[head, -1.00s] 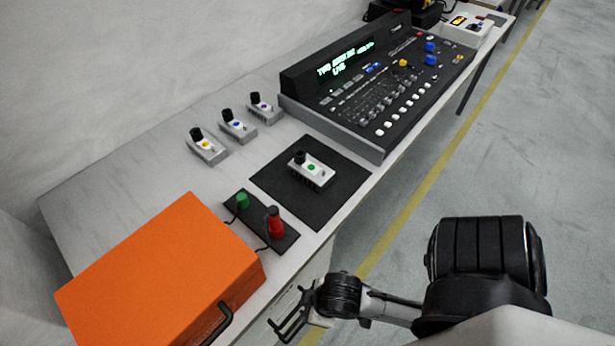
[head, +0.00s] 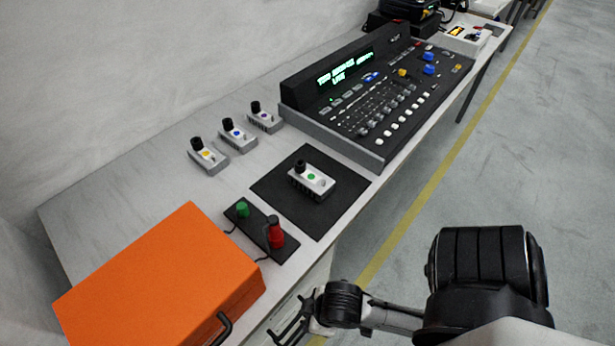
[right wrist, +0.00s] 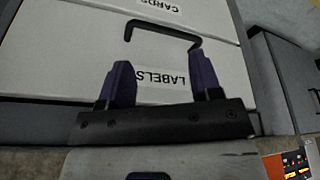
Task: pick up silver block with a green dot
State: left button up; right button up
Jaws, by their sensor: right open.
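The silver block with a green dot (head: 311,180) sits on a black square mat (head: 325,203) near the front edge of the table, with a black knob at one end. My right gripper (head: 290,324) is low in front of the table edge, apart from the block. It is open and empty. In the right wrist view its two fingers (right wrist: 162,85) stand apart in front of a drawer front marked LABELS (right wrist: 185,75). My left gripper is not in view.
Similar silver blocks with a yellow dot (head: 208,155), blue dot (head: 238,134) and purple dot (head: 264,117) stand behind the mat. A black console (head: 390,95) is right, a red-and-green button box (head: 255,226) left, beside an orange case (head: 160,275).

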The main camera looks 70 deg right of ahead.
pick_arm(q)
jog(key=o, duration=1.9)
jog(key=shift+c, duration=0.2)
